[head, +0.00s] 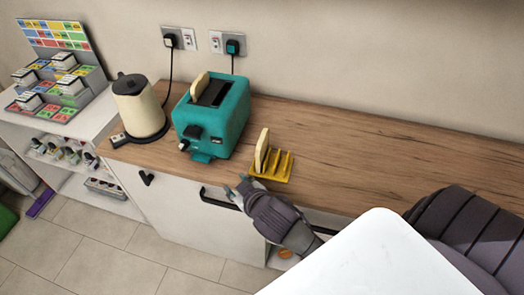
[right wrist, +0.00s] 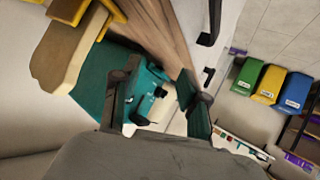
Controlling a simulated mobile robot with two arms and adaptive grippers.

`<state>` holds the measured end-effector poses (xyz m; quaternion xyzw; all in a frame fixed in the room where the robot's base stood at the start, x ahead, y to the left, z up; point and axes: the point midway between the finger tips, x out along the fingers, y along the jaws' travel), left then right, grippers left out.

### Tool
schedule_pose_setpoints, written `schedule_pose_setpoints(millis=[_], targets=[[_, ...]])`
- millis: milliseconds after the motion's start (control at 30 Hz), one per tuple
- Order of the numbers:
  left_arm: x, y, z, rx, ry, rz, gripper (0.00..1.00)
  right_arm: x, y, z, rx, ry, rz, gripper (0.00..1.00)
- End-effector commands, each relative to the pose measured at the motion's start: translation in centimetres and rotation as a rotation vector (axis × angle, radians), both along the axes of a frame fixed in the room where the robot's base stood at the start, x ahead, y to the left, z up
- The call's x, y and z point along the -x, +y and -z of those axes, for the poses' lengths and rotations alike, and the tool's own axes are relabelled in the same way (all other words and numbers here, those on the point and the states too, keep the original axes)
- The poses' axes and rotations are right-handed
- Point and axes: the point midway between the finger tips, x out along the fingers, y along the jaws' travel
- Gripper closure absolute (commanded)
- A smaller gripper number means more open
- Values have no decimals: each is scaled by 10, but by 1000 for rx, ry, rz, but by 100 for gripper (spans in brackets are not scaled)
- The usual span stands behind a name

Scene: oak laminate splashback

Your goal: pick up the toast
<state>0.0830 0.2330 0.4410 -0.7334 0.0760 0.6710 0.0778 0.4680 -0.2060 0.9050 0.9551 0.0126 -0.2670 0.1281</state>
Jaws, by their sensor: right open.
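A slice of toast (head: 262,150) stands upright in the left end of a yellow toast rack (head: 273,169) on the wooden counter. Another slice (head: 199,84) pokes out of the teal toaster (head: 212,115). My right gripper (head: 239,187) is open and empty, in front of the counter edge, lower left of the rack and apart from it. In the right wrist view, the racked toast (right wrist: 62,55) and yellow rack (right wrist: 72,9) are at upper left, outside the open fingers (right wrist: 158,75); the toaster (right wrist: 150,92) shows between the fingers. My left gripper is not in view.
A cream kettle (head: 139,108) stands left of the toaster. Black handles (head: 220,198) stick out from the cabinet front near my right gripper. The counter (head: 400,155) right of the rack is clear. Colored bins (right wrist: 270,84) show in the right wrist view.

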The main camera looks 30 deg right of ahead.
Motion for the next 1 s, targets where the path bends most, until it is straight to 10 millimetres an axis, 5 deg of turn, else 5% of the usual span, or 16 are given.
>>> schedule_pose_setpoints(millis=[100, 200, 367, 467, 600, 667, 767, 867, 1000], targets=[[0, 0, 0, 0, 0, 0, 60, -52, 17, -68, 35, -295, -92, 56], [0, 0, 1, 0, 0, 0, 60, -84, 45, -136, 68, -569, -234, 56], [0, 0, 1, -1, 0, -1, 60, -90, 118, -231, 160, -976, -649, 56], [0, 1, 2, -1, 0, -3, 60, -72, 160, -252, 254, -1102, -984, 56], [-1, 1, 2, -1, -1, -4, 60, -51, 182, -229, 447, -1045, -1474, 56], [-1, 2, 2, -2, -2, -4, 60, -48, 172, -209, 549, -929, -1661, 56], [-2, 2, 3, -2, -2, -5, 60, -54, 128, -176, 722, -621, -1903, 56], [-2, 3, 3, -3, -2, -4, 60, -65, 60, -158, 867, -229, -2012, 56], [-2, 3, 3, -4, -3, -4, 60, -72, -36, -164, 979, 267, -1978, 56]])
